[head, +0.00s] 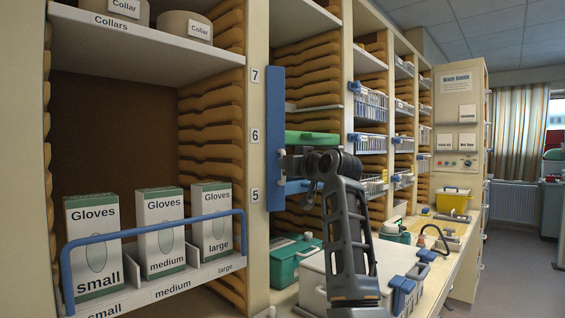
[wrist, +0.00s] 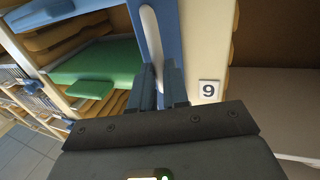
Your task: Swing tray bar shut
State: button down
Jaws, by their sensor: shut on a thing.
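The tray bar is a tall blue upright (head: 275,135) on the cream post beside the tray bay in the head view. In the wrist view its blue face (wrist: 170,25) carries a pale curved handle (wrist: 151,38). My gripper (wrist: 160,88) is shut on this handle; the fingers hide its lower end. In the head view my gripper (head: 291,163) is at the bar's right side, partly hidden by my arm. A green tray (head: 312,138) sits in the bay just right of the bar, and it also shows in the wrist view (wrist: 105,62). The bar's exact angle is hard to tell.
Glove boxes (head: 160,232) stand on the left shelf behind a blue rail (head: 150,230). Below my arm a white box (head: 312,278) and a teal box (head: 290,262) crowd the counter. Wire baskets (head: 370,103) line the shelves to the right. Floor (head: 510,265) is clear at right.

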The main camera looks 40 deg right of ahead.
jog(key=shift+w+d+n+y+b, duration=0.2)
jog(key=shift+d+n+y+b, duration=0.35)
jog(key=shift+n+y, duration=0.7)
jog(key=shift+w+d+n+y+b, duration=0.2)
jog(key=shift+d+n+y+b, duration=0.35)
jog(key=shift+y, duration=1.2)
jog(key=shift+w+d+n+y+b, duration=0.2)
jog(key=shift+d+n+y+b, duration=0.3)
jog(key=shift+n+y, duration=0.8)
jog(key=shift+d+y, duration=0.1)
jog(key=shift+y, duration=0.3)
jog(key=c, duration=1.1)
grip_release()
jog(key=shift+w, duration=0.1)
jog(key=shift+b+v, duration=0.8)
jog(key=shift+v, duration=3.15)
